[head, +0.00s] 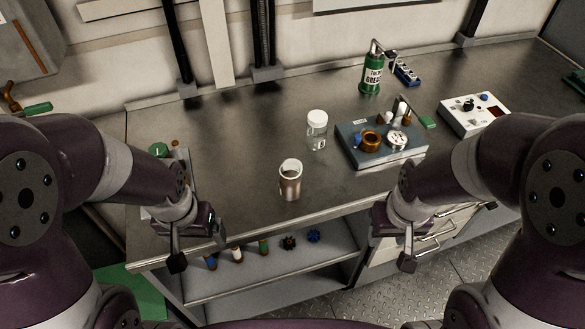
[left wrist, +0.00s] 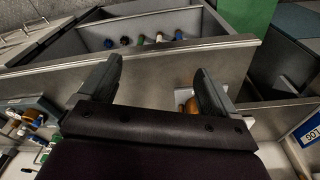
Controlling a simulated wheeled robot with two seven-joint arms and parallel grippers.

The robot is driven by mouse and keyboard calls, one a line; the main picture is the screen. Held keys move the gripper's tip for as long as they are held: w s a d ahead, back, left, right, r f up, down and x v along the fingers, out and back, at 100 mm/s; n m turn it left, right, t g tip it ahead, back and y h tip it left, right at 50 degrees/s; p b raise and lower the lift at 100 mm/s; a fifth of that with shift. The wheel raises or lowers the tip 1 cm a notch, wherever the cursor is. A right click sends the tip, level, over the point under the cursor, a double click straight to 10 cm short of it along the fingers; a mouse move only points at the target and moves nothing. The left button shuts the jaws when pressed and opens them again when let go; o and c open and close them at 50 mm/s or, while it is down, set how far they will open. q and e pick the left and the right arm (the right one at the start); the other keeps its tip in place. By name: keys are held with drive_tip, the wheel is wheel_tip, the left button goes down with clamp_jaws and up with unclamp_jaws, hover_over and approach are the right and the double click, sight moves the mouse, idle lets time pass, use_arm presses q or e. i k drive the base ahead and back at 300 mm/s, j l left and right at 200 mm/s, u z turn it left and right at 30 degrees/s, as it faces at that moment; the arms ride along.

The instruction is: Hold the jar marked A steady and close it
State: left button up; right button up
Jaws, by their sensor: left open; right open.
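A clear jar (head: 316,137) with a white lid (head: 317,117) on top stands upright near the middle of the bench. A small dark mark shows on its side, too small to read as A. Whether the lid is fully seated cannot be told. My left gripper (head: 192,246) is open and empty at the bench's front edge, to the left of the jar and nearer me. Its two fingers stand wide apart in the left wrist view (left wrist: 155,85). My right gripper (head: 394,246) is open and empty in front of the bench, to the right of the jar.
A green grease can (head: 371,78) and a white control box (head: 475,116) stand further back. A shelf (head: 290,272) lies below the bench.

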sight(290, 174)
drive_tip(key=l+u, duration=0.1)
drive_tip(key=u, duration=0.4)
drive_tip(key=l+u, duration=0.1)
drive_tip(key=u, duration=0.35)
drive_tip(key=l+u, duration=0.1)
drive_tip(key=u, duration=0.4)
drive_tip(key=l+u, duration=0.1)
drive_tip(key=u, duration=0.4)
drive_tip(key=k+l+u, duration=0.55)
drive_tip(key=l+u, duration=0.2)
drive_tip(key=k+l+u, duration=0.35)
drive_tip(key=k+l, duration=0.25)
